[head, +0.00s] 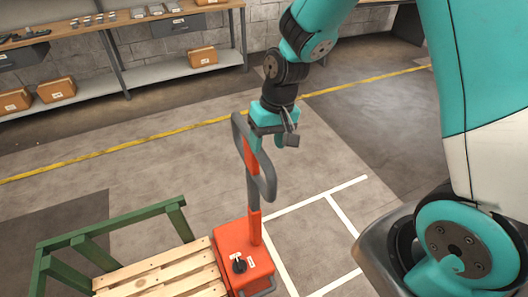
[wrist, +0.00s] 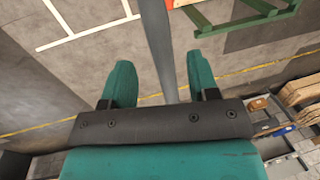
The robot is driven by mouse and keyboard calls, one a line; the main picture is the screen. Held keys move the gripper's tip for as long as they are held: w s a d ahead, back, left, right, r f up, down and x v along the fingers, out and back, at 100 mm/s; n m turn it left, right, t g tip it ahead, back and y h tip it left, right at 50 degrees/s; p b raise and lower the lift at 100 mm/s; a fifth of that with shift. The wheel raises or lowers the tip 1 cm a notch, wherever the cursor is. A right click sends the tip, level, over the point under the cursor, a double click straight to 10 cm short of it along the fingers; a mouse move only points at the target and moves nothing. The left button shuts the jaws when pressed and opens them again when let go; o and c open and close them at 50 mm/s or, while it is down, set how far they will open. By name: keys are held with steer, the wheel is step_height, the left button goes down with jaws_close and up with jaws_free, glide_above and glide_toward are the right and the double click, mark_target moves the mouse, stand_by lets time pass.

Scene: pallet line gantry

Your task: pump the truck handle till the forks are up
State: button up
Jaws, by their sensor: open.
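The red pallet truck (head: 232,246) stands at the bottom centre of the head view, with a black knob on top. Its handle (head: 268,184) rises nearly upright on a red and grey shaft and ends in a grey loop. My gripper (head: 272,138) is at the loop's upper end, fingers apart. In the wrist view a grey bar of the handle (wrist: 158,40) runs between the two teal fingers of my gripper (wrist: 160,72), with a gap on each side. I cannot tell how deep the bar sits. The truck's forks are not visible.
A wooden pallet (head: 165,272) lies left of the truck, by a green frame (head: 110,226). A workbench (head: 100,27) with brown boxes (head: 57,90) below lines the back wall. White floor lines (head: 317,200) mark open floor to the right. A yellow line (head: 100,153) crosses behind.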

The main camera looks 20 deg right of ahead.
mark_target(265, 155)
steer(key=shift+a+f, duration=0.25)
steer(key=shift+f, duration=0.9)
steer(key=shift+a+f, duration=0.2)
steer(key=shift+f, duration=0.9)
steer(key=shift+c, duration=0.3)
steer(key=c, duration=0.8)
